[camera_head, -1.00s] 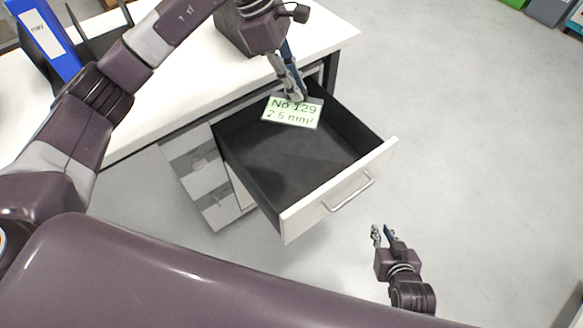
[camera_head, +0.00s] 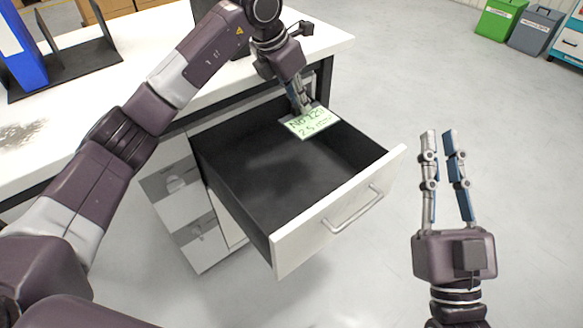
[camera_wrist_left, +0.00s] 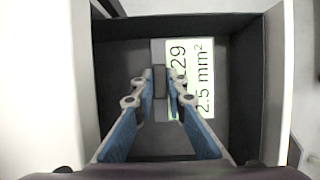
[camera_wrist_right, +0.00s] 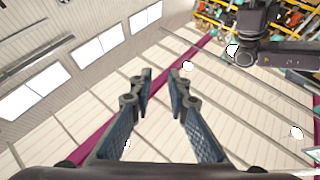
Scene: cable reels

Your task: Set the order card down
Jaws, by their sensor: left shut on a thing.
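The order card (camera_head: 313,122) is pale green with dark printing, including "2.5 mm²". My left gripper (camera_head: 305,107) is shut on it and holds it over the back right part of the open drawer (camera_head: 337,222). In the left wrist view the card (camera_wrist_left: 206,80) shows beside the fingertips (camera_wrist_left: 160,80), with a grey piece between them and the drawer around it. Whether the card touches the drawer floor cannot be told. My right gripper (camera_head: 441,135) is open and empty, to the right of the drawer; its spread fingers also show in the right wrist view (camera_wrist_right: 160,82).
The drawer's dark inside is otherwise empty. It sticks out from under a white desk (camera_head: 120,60), which bears a blue binder (camera_head: 20,50) in a dark rack. Green (camera_head: 498,18) and grey bins (camera_head: 537,30) stand far off at the right. The floor beside the drawer is clear.

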